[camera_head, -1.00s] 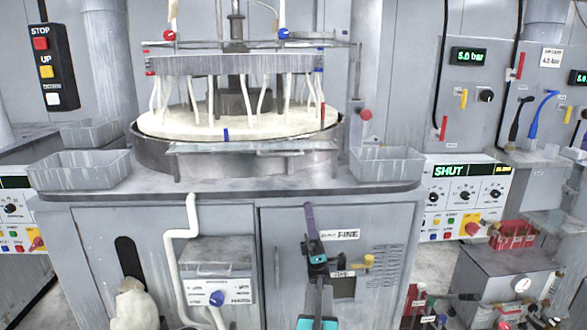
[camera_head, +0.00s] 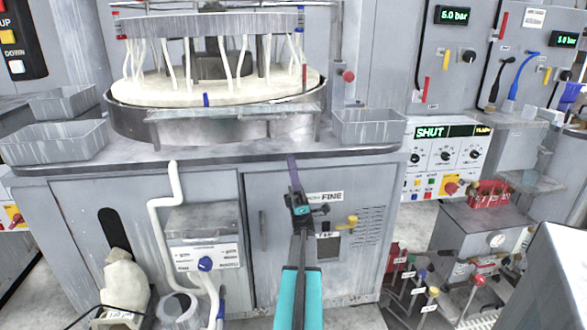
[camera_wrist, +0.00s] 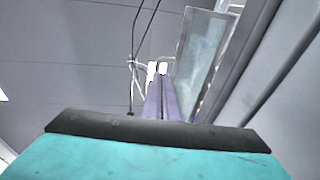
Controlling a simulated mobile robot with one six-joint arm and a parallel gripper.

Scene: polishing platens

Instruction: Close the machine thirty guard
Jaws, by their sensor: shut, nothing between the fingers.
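The polishing machine (camera_head: 340,160) in front of me has a round cream platen (camera_head: 180,88) in a grey basin, with a grey ring and pale hanging tubes above it. No number thirty is readable, and I cannot tell which part is the guard. A flat metal strip (camera_head: 235,112) runs along the basin's front. My gripper (camera_head: 292,160) points up in front of the cabinet door marked FINE, its purple fingers shut and empty. In the wrist view the fingers (camera_wrist: 160,85) point upward, and a metal-framed, glass-like panel (camera_wrist: 203,50) stands to their right.
Grey bins (camera_head: 55,143) (camera_head: 368,128) stand left and right of the basin. A control panel (camera_head: 445,158) at right reads SHUT. Levers (camera_head: 420,290) and a grey box (camera_head: 550,285) stand low at right. A white pipe and a pale sack are low at left.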

